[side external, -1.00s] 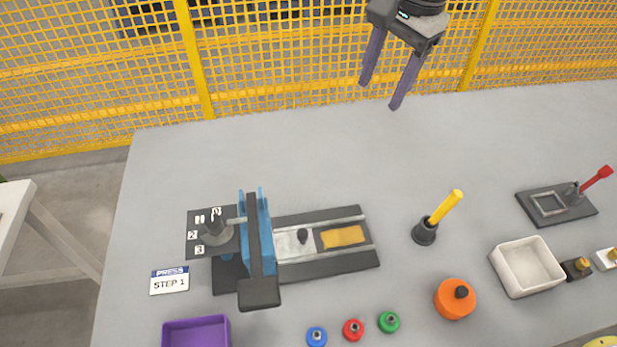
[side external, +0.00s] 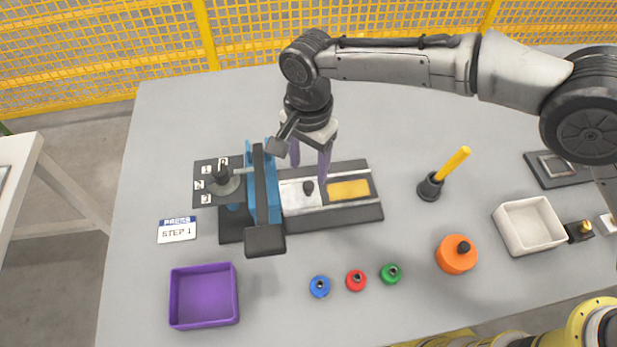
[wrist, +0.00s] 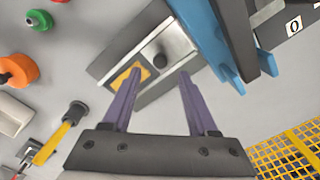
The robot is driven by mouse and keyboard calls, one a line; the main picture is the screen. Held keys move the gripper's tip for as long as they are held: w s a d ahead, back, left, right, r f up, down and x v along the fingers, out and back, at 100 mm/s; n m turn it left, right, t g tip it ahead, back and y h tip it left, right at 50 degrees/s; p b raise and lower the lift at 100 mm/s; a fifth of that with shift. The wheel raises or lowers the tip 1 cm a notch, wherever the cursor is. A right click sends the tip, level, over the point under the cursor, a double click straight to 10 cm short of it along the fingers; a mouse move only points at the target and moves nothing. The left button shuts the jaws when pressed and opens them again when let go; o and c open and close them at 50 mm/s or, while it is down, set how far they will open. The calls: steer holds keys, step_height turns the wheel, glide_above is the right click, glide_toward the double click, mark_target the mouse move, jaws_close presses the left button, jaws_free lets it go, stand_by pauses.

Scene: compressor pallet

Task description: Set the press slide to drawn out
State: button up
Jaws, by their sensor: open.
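The press has a blue frame (side external: 265,185) with a black lever (side external: 262,215) across it. Its slide (side external: 295,198) is a silver plate with a black knob (side external: 308,187), lying in a dark railed base beside the frame. An amber patch (side external: 348,190) lies on the base to the right of the plate. My gripper (side external: 309,172) is open and empty, pointing down above and slightly behind the knob. In the wrist view the knob (wrist: 159,61) shows just beyond the gap between the fingertips (wrist: 160,78), apart from them.
A dial plate (side external: 205,185) with numbers stands left of the press, with a STEP 1 card (side external: 177,230). A purple tray (side external: 203,296) is at front left. Blue (side external: 320,286), red and green knobs stand in front. A yellow-handled lever (side external: 445,172) stands to the right.

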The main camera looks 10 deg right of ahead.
mark_target(309, 185)
step_height(309, 185, down, 6)
steer(key=shift+r, duration=0.15)
stand_by(0.3)
jaws_close()
stand_by(1.3)
